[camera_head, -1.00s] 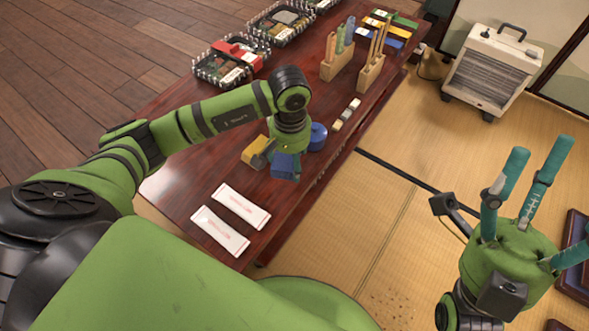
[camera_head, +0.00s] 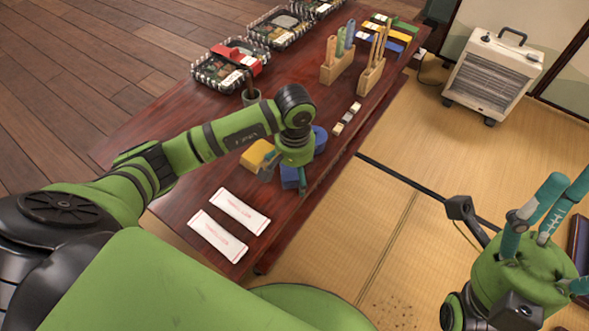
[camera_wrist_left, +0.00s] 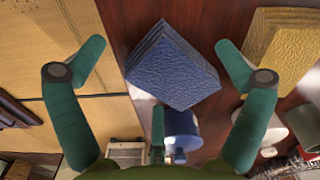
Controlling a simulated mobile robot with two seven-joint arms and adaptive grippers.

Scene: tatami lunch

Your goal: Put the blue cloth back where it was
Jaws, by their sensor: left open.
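The folded blue cloth (camera_head: 289,178) is on the dark red table beside the folded yellow cloth (camera_head: 256,155), partly hidden under my left gripper (camera_head: 287,177). In the left wrist view the blue cloth (camera_wrist_left: 172,68) is between and beyond the spread fingers of my left gripper (camera_wrist_left: 163,70), with visible gaps at both sides. The yellow cloth (camera_wrist_left: 288,48) is to its right there, by one finger. My left gripper is open and holds nothing. My right gripper (camera_head: 541,222) is at the lower right, fingers spread and empty, away from the table.
A blue round object (camera_head: 320,139) stands close behind the gripper. Two white packets (camera_head: 240,211) lie nearer on the table (camera_head: 190,190). Wooden holders (camera_head: 371,76), bento boxes (camera_head: 225,70) and coloured strips (camera_head: 392,35) are farther back. A heater (camera_head: 492,75) stands on the tatami.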

